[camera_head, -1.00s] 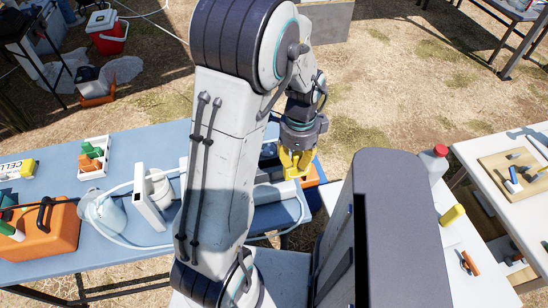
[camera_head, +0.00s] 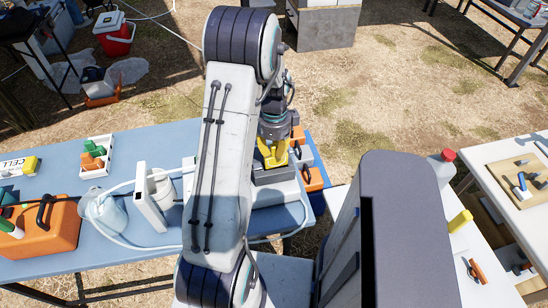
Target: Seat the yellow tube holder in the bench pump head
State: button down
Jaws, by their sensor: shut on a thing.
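My gripper (camera_head: 271,158) is at the end of my arm, over the right end of the blue bench. Yellow shows at its tip, and I take this as the yellow tube holder (camera_head: 273,154), with the gripper shut on it. The fingers and the holder are hard to tell apart at this size. A grey and white unit (camera_head: 275,194) on the bench, probably the bench pump head, is just below the gripper. My arm hides its left side. I cannot tell whether the holder touches it.
Orange items (camera_head: 312,178) stand close to the right of the gripper. White tubing (camera_head: 120,236), a pale jug (camera_head: 106,212) and an orange case (camera_head: 50,228) are on the blue bench (camera_head: 150,258). A white table (camera_head: 470,244) stands to the right.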

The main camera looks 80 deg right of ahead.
aim_at(274, 158)
notch_tip(274, 158, down, 4)
jog(key=shift+r+b, duration=0.1)
jog(key=shift+b, duration=0.75)
jog(key=c, duration=1.2)
grip_release()
jog(key=shift+r, duration=0.1)
jog(key=shift+r, duration=0.1)
